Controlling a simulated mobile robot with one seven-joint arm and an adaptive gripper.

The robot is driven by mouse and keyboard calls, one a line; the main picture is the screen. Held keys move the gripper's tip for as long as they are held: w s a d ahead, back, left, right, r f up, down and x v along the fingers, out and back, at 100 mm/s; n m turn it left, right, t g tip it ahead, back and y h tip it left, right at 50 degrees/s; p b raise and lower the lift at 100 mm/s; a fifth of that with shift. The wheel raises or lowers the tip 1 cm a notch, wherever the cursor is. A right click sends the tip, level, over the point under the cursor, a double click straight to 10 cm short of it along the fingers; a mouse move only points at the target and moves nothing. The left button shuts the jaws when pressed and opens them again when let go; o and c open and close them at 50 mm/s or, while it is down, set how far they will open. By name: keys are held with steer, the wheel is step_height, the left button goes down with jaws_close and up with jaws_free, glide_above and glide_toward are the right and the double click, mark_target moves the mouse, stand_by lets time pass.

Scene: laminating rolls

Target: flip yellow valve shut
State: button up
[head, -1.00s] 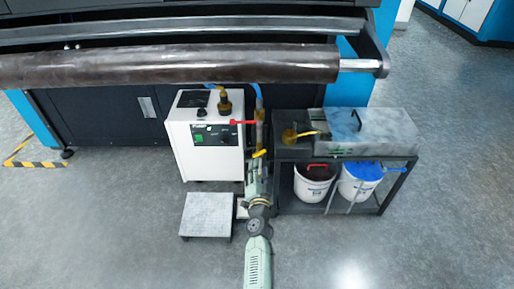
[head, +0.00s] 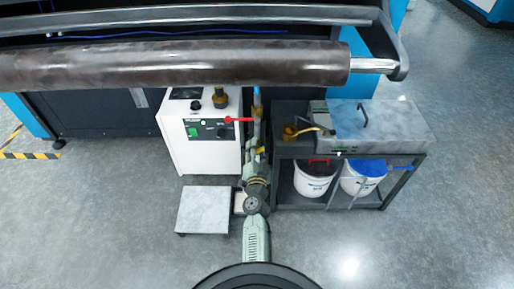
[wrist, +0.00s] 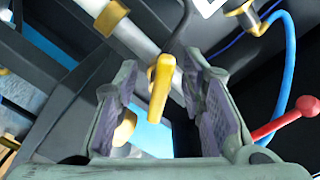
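The yellow valve handle (wrist: 160,85) shows in the wrist view on a pale pipe, between the two fingers of my gripper (wrist: 157,74). The fingers are apart, with visible gaps on both sides of the handle. In the head view, my gripper (head: 255,160) is at the pipe between the white pump unit and the dark cart. Only a small bit of yellow (head: 261,150) shows there, and the gripper hides most of the valve.
A red-handled valve (head: 238,120) sits just above and left; its red knob shows in the wrist view (wrist: 296,107). The white unit (head: 202,150) is left, the cart (head: 290,150) with buckets right. A large roller (head: 180,65) spans above. A low grey platform (head: 203,210) stands at lower left.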

steer(key=shift+c, duration=0.3)
jaws_close()
steer(key=shift+m, duration=0.4)
stand_by(0.6)
steer(key=shift+r+m, duration=0.15)
steer(key=shift+m, duration=2.85)
steer(key=shift+o, duration=0.3)
jaws_free()
